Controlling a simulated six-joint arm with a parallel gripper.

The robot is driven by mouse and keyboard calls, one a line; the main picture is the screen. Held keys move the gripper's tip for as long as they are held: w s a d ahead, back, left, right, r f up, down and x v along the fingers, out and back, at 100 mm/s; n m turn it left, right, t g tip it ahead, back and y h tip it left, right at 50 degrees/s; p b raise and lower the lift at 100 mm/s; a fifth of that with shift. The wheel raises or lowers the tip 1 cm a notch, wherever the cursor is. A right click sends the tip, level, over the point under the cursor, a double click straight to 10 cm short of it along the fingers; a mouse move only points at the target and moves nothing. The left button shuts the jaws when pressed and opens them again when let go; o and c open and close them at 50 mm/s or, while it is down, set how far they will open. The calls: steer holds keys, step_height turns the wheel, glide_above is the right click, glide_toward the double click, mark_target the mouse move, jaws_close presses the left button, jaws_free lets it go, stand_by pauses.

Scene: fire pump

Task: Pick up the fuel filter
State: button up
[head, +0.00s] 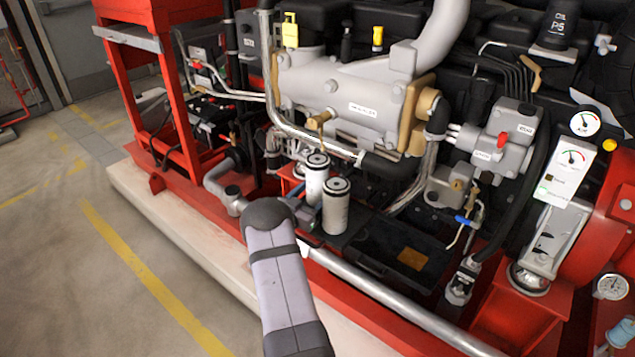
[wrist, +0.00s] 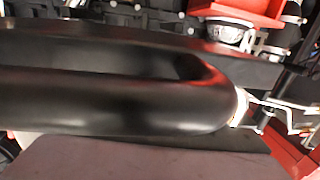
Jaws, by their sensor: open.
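Two white cylindrical filters with black tops stand side by side on the engine's near side in the head view. One filter (head: 316,182) is farther back and left; the other filter (head: 336,208) is nearer and right. I cannot tell which one is the fuel filter. My gripper (head: 308,216) is open, low beside the filters at their left, mostly hidden by my forearm and wrist. Whether it touches a filter cannot be told. In the wrist view, a large dark rounded shape fills the middle, and no filter is clearly recognisable.
A brass-coloured fitting (head: 319,121) and a large grey pipe-like housing (head: 345,90) stand behind and above the filters. A black tray (head: 395,245) lies to their right. A silver rail (head: 390,300) runs along the front of the red frame. The floor at left is clear.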

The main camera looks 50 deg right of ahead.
steer(key=shift+d, duration=0.15)
steer(key=shift+r, duration=0.15)
steer(key=c, duration=1.2)
steer(key=shift+w+r, duration=0.1)
